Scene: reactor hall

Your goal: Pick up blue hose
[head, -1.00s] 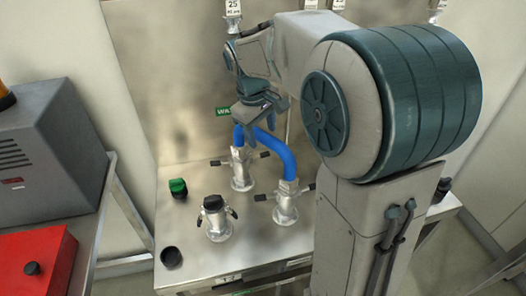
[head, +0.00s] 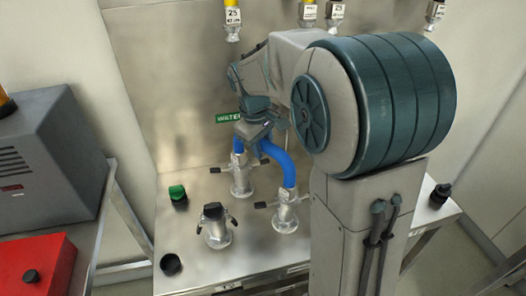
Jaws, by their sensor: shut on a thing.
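The blue hose (head: 279,160) is a short bent tube in the head view. Its two ends run down to metal couplings, a rear one (head: 241,178) and a front right one (head: 286,211), both standing on the steel table. My gripper (head: 256,131) is at the top of the hose's bend, pointing down, and is shut on it. The fingers cover the top of the bend, so the exact grip is partly hidden. The hose ends still appear to be at the couplings.
A capped metal fitting (head: 216,226) stands at the table's front. A green knob (head: 177,193) and a black knob (head: 171,264) are at the left. A green WATER label (head: 228,118) is on the back panel. A red box (head: 36,262) and a grey box (head: 51,157) stand far left.

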